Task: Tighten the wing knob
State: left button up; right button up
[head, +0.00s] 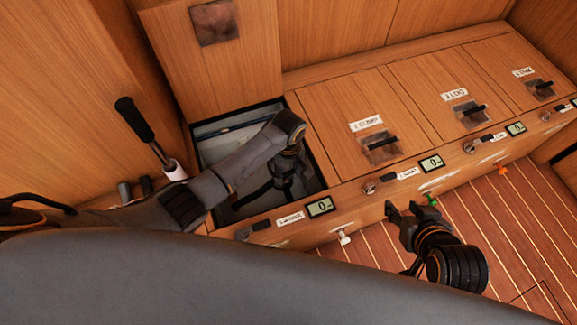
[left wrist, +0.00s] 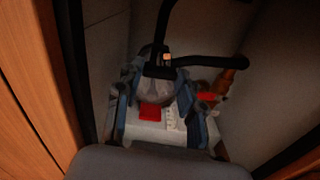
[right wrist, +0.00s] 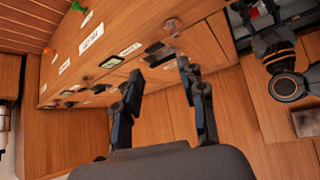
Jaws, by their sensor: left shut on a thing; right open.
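My left gripper (head: 286,178) reaches down into the open locker (head: 318,184) at the bench's left end. In the left wrist view its bluish fingers stand either side of a clear rounded part on a white, labelled body (left wrist: 146,132). A red piece (left wrist: 151,110) shows between the fingers. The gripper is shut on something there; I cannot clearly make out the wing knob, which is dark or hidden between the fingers. My right gripper (head: 402,213) is open and empty near the bench's front face; its spread fingers also show in the right wrist view (right wrist: 160,76).
Black hoses (left wrist: 212,61) cross above the white body, close to my left fingers. The locker's raised lid (head: 215,75) stands behind it. A black-handled lever (head: 134,118) rises to the left. Closed lids (head: 346,110), small displays (head: 321,206) and coloured pegs line the bench.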

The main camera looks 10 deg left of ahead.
pick_arm(q)
jog(key=shift+r+m+p, duration=0.15)
jog(key=shift+m+p, duration=0.8)
jog(key=shift+m, duration=0.05)
jog(key=shift+m+p, duration=0.95)
jog(key=shift+m, duration=0.15)
pick_arm(e)
jog(key=s+d+g+h, duration=0.1)
jog(key=s+d+g, duration=0.2)
jog(key=s+g, duration=0.35)
pick_arm(q)
jog(key=m+p, duration=0.3)
jog(key=m, duration=0.6)
jog(key=shift+m, duration=0.4)
jog(key=shift+m+p, duration=0.3)
jog(key=shift+m, duration=0.7)
jog(key=shift+f+m, duration=0.2)
jog(key=shift+m, duration=2.5)
pick_arm(e)
notch_tip(320, 180, down, 16)
jog(key=s, duration=0.1)
jog(key=shift+s+a+f+t, duration=0.15)
jog(key=shift+a+t, duration=0.25)
jog(key=shift+t, duration=0.05)
